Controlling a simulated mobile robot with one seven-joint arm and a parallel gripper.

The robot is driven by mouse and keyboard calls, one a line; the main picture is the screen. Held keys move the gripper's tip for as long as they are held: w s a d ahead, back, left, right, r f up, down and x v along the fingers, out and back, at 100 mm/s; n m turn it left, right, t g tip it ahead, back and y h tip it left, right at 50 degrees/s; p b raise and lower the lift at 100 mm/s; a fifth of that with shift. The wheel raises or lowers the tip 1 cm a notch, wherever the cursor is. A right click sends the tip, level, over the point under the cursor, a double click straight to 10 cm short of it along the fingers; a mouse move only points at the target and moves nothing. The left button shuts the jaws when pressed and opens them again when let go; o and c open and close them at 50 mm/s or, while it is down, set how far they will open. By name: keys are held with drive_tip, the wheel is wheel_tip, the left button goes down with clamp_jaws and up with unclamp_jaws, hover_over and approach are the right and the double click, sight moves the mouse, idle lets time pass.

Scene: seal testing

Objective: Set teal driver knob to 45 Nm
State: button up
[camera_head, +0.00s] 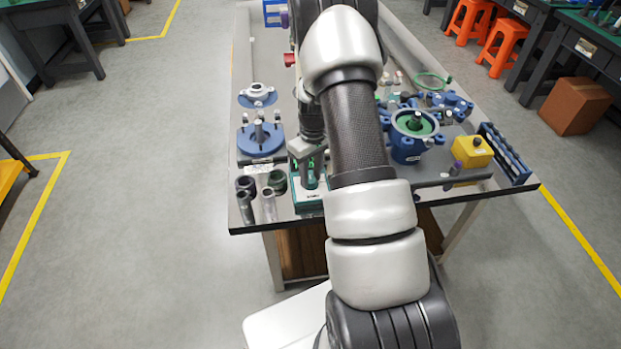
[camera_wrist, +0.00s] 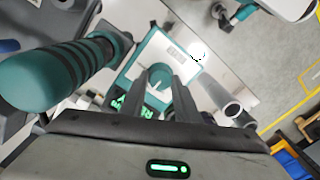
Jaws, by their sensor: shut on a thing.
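The teal-edged driver unit (camera_head: 308,203) stands at the front of the bench, with a teal upright part (camera_head: 310,178) on it. My gripper (camera_head: 308,160) is directly above it, pointing down. In the wrist view, my gripper's dark fingers (camera_wrist: 163,82) are shut around a small teal part, seemingly the driver knob, over the white, teal-bordered plate (camera_wrist: 172,52). The fingers hide most of the knob and its contact. A large teal and black ribbed handle (camera_wrist: 62,72) stands close on the left. Glowing green characters (camera_wrist: 118,102) are partly hidden, and I cannot read the torque value.
Grey tubes (camera_head: 268,205) and dark rings stand just left of the unit. Blue flanged parts (camera_head: 260,138) sit behind them. A blue housing (camera_head: 414,135), a yellow block (camera_head: 472,152) and a blue rack (camera_head: 506,155) are at the right. My arm hides the bench's middle.

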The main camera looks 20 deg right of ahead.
sight(314, 181)
drive_tip(key=m+b, duration=0.1)
drive_tip(key=m, duration=0.2)
drive_tip(key=shift+m, duration=0.4)
drive_tip(key=m+b, duration=0.1)
drive_tip(key=m, duration=0.2)
drive_tip(key=shift+m, duration=0.3)
drive_tip(key=m, duration=0.4)
drive_tip(key=shift+d+t, duration=0.1)
drive_tip(key=shift+t, duration=0.2)
drive_tip(key=shift+s+m, duration=0.1)
drive_tip(key=shift+m, duration=1.8)
drive_tip(key=o, duration=1.1)
drive_tip(key=shift+c, duration=0.2)
wheel_tip(314, 181, up, 18)
drive_tip(key=p, duration=0.1)
drive_tip(key=shift+s+d+f+p, duration=0.15)
drive_tip(key=shift+s+f+p, duration=0.1)
drive_tip(key=shift+s+p, duration=0.15)
